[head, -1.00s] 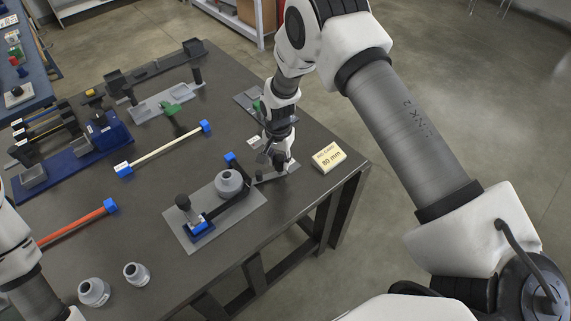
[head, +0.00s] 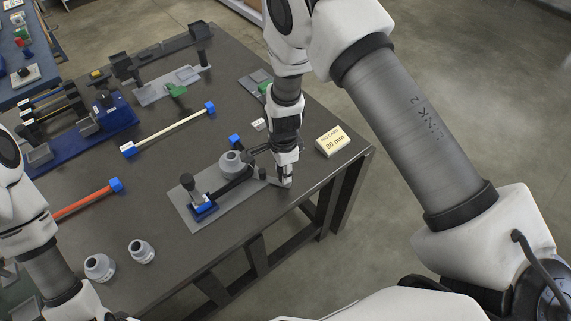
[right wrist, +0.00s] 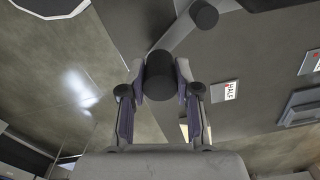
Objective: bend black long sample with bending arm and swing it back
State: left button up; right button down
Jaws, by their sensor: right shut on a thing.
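The black long sample (head: 231,189) lies in the bending jig, along the right of the grey round mandrel (head: 232,160). Its far part appears turned back behind the mandrel, ending in a blue cap (head: 235,140). Its near end is at a blue block beside the black clamp knob (head: 187,182). My right gripper (head: 285,180) points down at the jig's right side. In the right wrist view it is shut around the black handle (right wrist: 161,76) of the grey bending arm (right wrist: 182,34), which reaches to another black knob (right wrist: 203,14). My left gripper is out of view.
The jig's base plate (head: 178,207) lies on the dark table. A white sample (head: 170,130), a red sample (head: 85,200) and two grey mandrels (head: 99,267) lie left. The table's front edge is close.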

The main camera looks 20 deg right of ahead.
jog(key=shift+s+a, duration=0.1)
dwell(0.4)
jog(key=c, duration=0.8)
grip_release()
jog(key=shift+c, duration=0.2)
jog(key=shift+a, duration=0.2)
jog(key=shift+r, duration=0.1)
notch_tip(320, 180, up, 12)
jog(key=shift+f, duration=0.1)
